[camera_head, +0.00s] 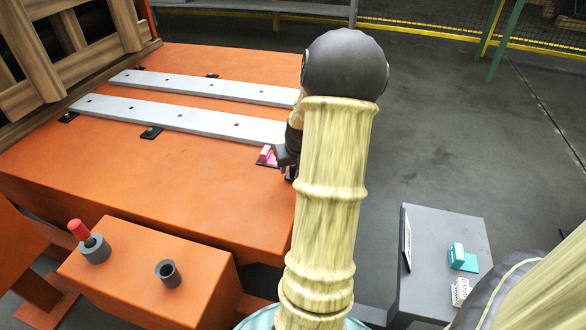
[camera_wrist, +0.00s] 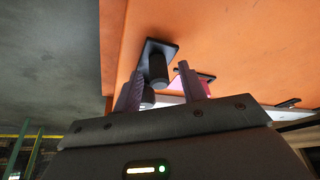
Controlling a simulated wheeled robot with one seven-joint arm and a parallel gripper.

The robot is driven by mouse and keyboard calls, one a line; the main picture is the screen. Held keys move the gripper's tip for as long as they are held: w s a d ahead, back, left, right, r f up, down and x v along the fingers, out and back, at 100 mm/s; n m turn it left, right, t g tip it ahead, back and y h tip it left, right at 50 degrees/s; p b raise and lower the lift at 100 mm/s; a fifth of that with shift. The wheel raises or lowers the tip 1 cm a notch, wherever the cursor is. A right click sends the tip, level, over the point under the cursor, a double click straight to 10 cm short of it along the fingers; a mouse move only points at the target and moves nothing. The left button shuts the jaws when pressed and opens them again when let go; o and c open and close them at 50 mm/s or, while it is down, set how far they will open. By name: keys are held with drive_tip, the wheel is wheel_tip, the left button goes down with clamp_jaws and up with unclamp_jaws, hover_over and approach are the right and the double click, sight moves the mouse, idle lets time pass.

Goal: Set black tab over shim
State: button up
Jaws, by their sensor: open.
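A black tab (camera_wrist: 158,48), a flat dark plate with an upright round post, lies on the orange table in the wrist view. My gripper (camera_wrist: 163,86) is open, its two fingers apart on either side of the post; I cannot tell whether they touch it. In the head view my arm mostly hides my gripper and the tab. A pink piece (camera_head: 266,154) sits on a dark base beside my gripper, near the strip's right end; it also shows behind the right finger in the wrist view (camera_wrist: 207,82). I cannot tell which piece is the shim.
Two pale steel strips (camera_head: 175,118) (camera_head: 205,87) lie on the orange table (camera_head: 130,185), with small dark pads (camera_head: 151,132) at their edges. A lower orange block (camera_head: 140,262) holds a red-topped peg (camera_head: 79,230). A grey side stand (camera_head: 425,225) carries a teal item (camera_head: 460,258).

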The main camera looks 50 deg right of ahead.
clamp_jaws()
